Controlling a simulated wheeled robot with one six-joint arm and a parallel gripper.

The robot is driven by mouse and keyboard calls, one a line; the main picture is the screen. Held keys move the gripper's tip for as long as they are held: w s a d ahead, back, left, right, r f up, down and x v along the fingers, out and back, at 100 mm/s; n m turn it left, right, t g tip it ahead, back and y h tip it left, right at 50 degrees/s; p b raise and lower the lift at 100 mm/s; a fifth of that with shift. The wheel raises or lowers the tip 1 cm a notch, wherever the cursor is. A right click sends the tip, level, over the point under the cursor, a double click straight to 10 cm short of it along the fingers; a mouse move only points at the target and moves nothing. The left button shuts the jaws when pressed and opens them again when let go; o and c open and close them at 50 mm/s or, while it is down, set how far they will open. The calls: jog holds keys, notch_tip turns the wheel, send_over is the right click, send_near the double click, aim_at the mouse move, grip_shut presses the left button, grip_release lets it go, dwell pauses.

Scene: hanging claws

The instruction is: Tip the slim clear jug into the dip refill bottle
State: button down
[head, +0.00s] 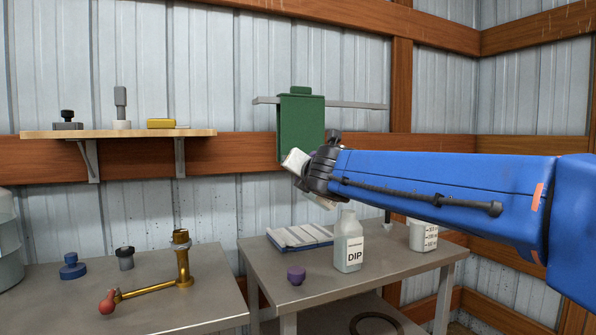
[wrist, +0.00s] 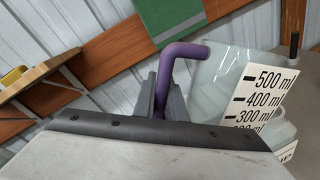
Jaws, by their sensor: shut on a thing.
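The slim clear jug (wrist: 218,75) fills the right of the wrist view. It has a purple handle and a white scale marked 500, 400 and 300 ml. My gripper (wrist: 165,95) is shut on the handle, its dark fingers on either side. In the head view the white and black end of my arm is left of and above the dip bottle, and I cannot make out the held jug there. The dip refill bottle (head: 349,248), pale with a DIP label, stands upright on the right table.
A brass crank (head: 182,262) stands on the left table. A green hanging box (head: 302,125) is behind.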

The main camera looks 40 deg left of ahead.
jog(key=shift+w+d+f+n+t+y, duration=0.15)
jog(key=shift+w+f+n, duration=0.1)
jog(key=shift+f+n, duration=0.75)
jog(key=shift+w+d+f+n+t+y, duration=0.1)
jog(key=shift+w+f+n+t, duration=0.15)
jog(key=shift+f+n, duration=0.8)
jog(key=shift+w+d+f+n+t+y, duration=0.2)
jog(key=shift+f+n, duration=0.5)
jog(key=shift+n, duration=0.55)
